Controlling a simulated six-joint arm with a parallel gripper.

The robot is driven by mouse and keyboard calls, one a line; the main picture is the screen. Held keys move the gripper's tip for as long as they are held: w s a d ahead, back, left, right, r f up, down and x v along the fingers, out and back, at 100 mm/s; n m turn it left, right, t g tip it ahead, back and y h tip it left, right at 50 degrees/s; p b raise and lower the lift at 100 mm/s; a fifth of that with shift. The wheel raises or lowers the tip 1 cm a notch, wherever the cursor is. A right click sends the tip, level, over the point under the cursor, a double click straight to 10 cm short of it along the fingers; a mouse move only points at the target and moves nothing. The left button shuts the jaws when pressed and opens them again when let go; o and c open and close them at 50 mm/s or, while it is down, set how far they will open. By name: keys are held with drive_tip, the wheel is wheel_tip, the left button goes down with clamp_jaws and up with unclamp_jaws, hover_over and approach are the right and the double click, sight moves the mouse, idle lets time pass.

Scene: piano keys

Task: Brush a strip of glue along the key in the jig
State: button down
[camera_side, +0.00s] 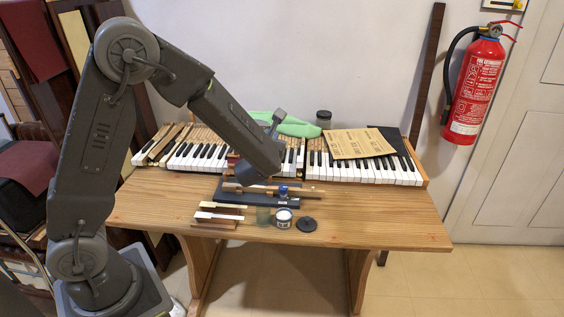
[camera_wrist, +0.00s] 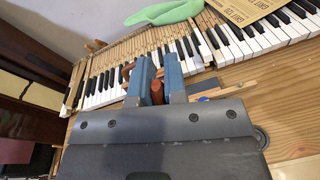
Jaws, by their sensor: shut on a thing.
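My gripper (camera_wrist: 157,86) has its two blue fingers shut on a reddish-brown handle (camera_wrist: 157,93) in the wrist view. It looks like the brush's handle, but its other end is hidden by the gripper body. In the side view my gripper's body hangs over the back of the jig, hiding its fingertips. The dark jig (camera_side: 229,196) lies on the table in front of the keyboard. A long wooden key (camera_side: 303,189) lies across it, partly hidden by my arm; wood also shows right of the fingers in the wrist view (camera_wrist: 236,88). I cannot see whether bristles touch it.
An open glue pot (camera_side: 283,219), its black lid (camera_side: 307,224) and a glass jar (camera_side: 263,216) stand at the front. White key covers (camera_side: 217,215) lie on a block left of them. A small blue item (camera_side: 283,190) is at the jig. The keyboard (camera_side: 355,171) fills the back; the right front is clear.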

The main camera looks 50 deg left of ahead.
drive_tip(key=s+a+f+n+g+y, duration=0.1)
drive_tip(key=s+a+n+g+y, duration=0.25)
drive_tip(key=a+n+g, duration=0.5)
drive_tip(key=s+a+f+n+g+y, duration=0.2)
drive_tip(key=s+a+n+g+y, duration=0.15)
drive_tip(key=a+n+g, duration=0.5)
drive_tip(key=shift+m+g, duration=0.4)
drive_tip(key=shift+m, duration=0.2)
drive_tip(key=shift+a+f, duration=0.3)
drive_tip(key=shift+f, duration=0.65)
drive_tip(key=shift+a+f, duration=0.3)
drive_tip(key=shift+f, duration=0.6)
drive_tip(key=shift+a+f, duration=0.3)
drive_tip(key=shift+f, duration=0.65)
drive_tip(key=shift+f, duration=1.05)
drive_tip(key=shift+w+d, duration=4.95)
drive_tip(key=shift+d, duration=0.15)
drive_tip(key=s+a, duration=1)
